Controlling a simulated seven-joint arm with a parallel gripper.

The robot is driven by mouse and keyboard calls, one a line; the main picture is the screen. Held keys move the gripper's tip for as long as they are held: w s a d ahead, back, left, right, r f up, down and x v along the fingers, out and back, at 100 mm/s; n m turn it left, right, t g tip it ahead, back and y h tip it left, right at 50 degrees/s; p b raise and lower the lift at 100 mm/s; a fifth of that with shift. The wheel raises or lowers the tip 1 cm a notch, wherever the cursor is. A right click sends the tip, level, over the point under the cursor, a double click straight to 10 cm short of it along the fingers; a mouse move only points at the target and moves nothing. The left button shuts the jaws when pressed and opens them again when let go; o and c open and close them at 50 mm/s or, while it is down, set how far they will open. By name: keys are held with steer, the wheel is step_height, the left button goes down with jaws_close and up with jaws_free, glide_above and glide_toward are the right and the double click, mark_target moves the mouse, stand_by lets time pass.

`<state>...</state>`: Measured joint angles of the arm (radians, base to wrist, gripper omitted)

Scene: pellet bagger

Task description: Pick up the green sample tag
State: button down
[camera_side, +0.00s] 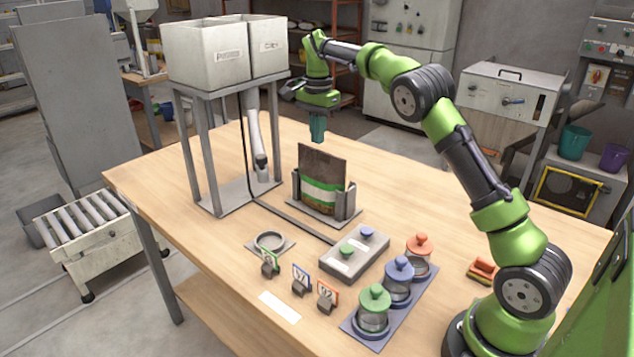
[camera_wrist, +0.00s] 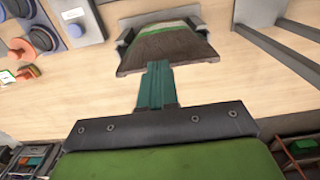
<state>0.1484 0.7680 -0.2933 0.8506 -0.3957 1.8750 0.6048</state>
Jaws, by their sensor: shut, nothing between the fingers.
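The green sample tag (camera_side: 269,261) is a small card with a green edge, upright in a small dark clip on the table, leftmost of three tags in the side view. I cannot make it out in the wrist view. My gripper (camera_side: 317,138) is high above the table, behind the brown bag and well away from the tag. Its teal fingers are together and empty, pointing down; they also show in the wrist view (camera_wrist: 157,82).
A blue tag (camera_side: 300,279) and an orange tag (camera_side: 327,295) stand right of the green one. A ring stand (camera_side: 270,242), button box (camera_side: 354,255) and lidded jars (camera_side: 374,309) are nearby. The brown bag (camera_side: 322,177) stands in a holder. A hopper frame (camera_side: 193,155) stands left.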

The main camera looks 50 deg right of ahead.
steer(key=c, duration=1.8)
jaws_free()
steer(key=o, duration=1.1)
